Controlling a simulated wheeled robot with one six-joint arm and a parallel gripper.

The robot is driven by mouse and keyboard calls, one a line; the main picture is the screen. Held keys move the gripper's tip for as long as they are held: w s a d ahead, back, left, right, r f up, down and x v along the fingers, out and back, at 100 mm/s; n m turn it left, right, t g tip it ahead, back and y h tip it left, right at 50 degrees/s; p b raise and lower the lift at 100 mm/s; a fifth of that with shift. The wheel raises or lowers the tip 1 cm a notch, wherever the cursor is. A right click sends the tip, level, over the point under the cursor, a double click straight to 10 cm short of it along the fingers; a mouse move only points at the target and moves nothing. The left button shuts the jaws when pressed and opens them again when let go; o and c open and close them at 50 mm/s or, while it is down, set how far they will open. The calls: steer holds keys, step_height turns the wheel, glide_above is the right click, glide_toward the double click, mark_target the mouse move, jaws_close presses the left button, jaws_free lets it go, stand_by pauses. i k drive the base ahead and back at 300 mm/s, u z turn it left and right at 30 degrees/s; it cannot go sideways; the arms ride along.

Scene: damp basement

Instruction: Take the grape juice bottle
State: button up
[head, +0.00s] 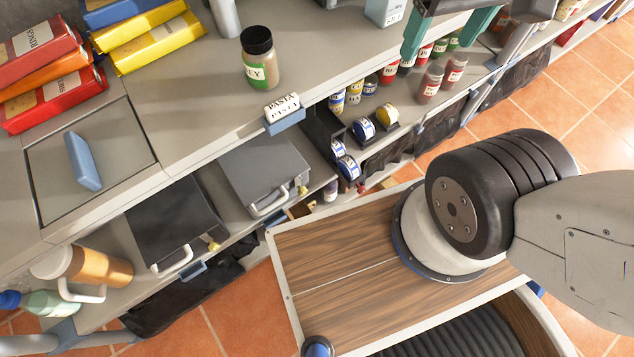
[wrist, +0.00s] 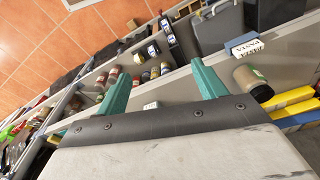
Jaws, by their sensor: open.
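I cannot make out any bottle marked as grape juice in either view. A green bottle with a blue cap (head: 45,302) lies on the lower shelf at the far left of the head view, its label not readable. My gripper (head: 442,45) is at the top of the head view, partly cut off, above the shelf edge. In the wrist view its two teal fingers (wrist: 163,75) are spread apart, with nothing held between them. A dark-lidded jar with a green label (head: 260,62) stands on the upper shelf, left of my gripper.
A pasta sign (head: 283,108) hangs on the shelf edge. Tiled floor (head: 560,110) is open at right.

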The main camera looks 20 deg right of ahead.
mark_target(328, 192)
steer(key=z, duration=0.35)
steer(key=k, duration=1.1)
steer(key=u, duration=0.25)
